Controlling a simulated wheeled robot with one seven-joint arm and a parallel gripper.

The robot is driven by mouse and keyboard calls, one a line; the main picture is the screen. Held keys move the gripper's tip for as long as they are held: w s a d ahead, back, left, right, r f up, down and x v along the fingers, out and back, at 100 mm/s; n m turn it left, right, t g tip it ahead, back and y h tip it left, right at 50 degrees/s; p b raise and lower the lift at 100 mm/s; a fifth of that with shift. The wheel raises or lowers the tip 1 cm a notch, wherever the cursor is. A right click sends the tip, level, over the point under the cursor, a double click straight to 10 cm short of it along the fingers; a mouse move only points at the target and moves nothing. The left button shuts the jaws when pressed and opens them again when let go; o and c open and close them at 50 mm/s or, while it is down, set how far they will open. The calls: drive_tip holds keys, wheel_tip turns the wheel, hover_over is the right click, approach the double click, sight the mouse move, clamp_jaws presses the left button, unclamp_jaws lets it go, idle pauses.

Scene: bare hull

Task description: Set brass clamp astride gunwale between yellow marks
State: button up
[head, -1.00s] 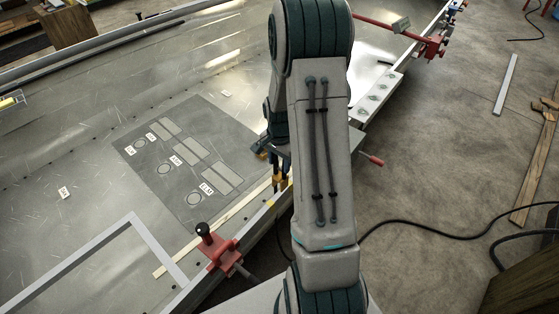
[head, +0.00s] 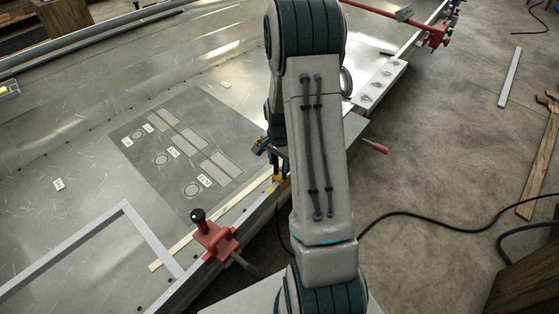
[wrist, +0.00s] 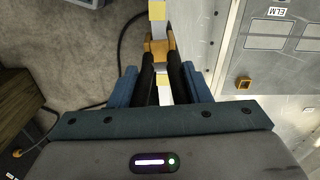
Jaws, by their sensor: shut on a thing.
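The brass clamp (wrist: 158,47) is between my fingertips at the top middle of the wrist view. My gripper (wrist: 159,64) is shut on it with two dark fingers. The pale gunwale strip (wrist: 180,85) runs beneath the fingers and the clamp, with a yellow mark (wrist: 157,12) beyond the clamp. The clamp lines up over the strip; I cannot tell whether it is seated on it or just above. In the head view the gunwale (head: 262,203) runs diagonally, and my arm hides most of the gripper.
A red clamp (head: 214,236) with a black knob grips the near edge. A dark panel with labelled outlines (head: 150,175) lies on the hull. Another red clamp (head: 432,36) is at the far end. A black cable (head: 430,224) crosses the floor at right.

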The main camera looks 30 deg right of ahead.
drive_tip(key=shift+f, duration=0.35)
drive_tip(key=o, duration=1.3)
wheel_tip(320, 180, up, 14)
drive_tip(key=shift+f, duration=0.1)
